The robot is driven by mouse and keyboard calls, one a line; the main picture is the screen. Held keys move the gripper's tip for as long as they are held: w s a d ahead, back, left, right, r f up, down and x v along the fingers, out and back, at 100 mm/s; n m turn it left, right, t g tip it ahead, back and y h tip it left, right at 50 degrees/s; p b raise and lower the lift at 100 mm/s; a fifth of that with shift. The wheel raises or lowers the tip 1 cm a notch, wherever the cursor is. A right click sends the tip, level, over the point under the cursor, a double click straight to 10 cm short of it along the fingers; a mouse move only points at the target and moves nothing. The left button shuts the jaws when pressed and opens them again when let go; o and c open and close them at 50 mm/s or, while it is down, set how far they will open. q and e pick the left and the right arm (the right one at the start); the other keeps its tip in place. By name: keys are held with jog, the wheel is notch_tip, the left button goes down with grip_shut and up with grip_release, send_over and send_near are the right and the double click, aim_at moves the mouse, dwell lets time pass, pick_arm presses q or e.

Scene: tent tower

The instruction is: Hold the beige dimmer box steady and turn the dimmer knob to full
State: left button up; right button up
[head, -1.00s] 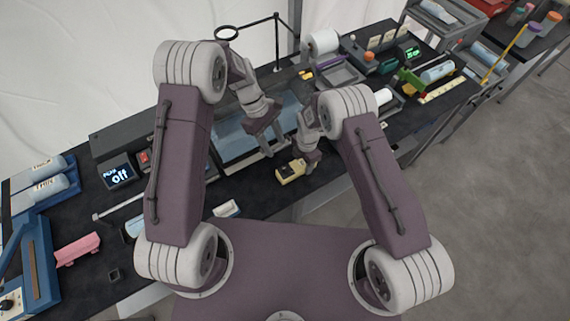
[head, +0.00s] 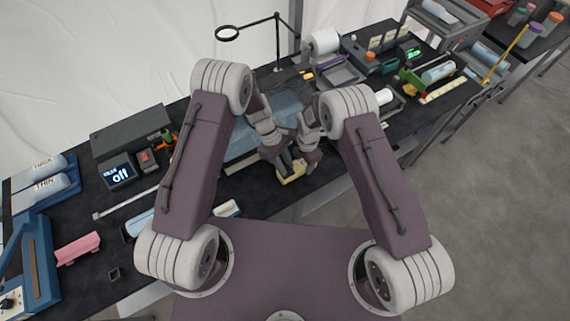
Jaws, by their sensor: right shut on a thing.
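The beige dimmer box (head: 292,174) lies on the black bench top near its front edge, in the middle of the head view. My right gripper (head: 309,165) is at the box's right side and is shut on it. My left gripper (head: 284,164) is over the box's upper left part, close to it or touching; I cannot tell which. Its finger gap is too small to judge. The grippers cover much of the box, and the dimmer knob cannot be made out.
A blue sheet (head: 275,112) lies behind the grippers. A magnifier stand (head: 277,45) rises at the back. A dark display unit (head: 118,173) and a pink block (head: 77,249) are on the left. A paper roll (head: 322,42) stands behind right. The bench front edge is close to the box.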

pick_arm(q)
jog(key=shift+m, duration=0.8)
grip_shut()
jog(key=o, duration=1)
grip_release()
jog(key=shift+y, duration=0.3)
jog(key=shift+v, duration=4.05)
jog(key=shift+w+f, duration=0.1)
jog(key=shift+w, duration=0.05)
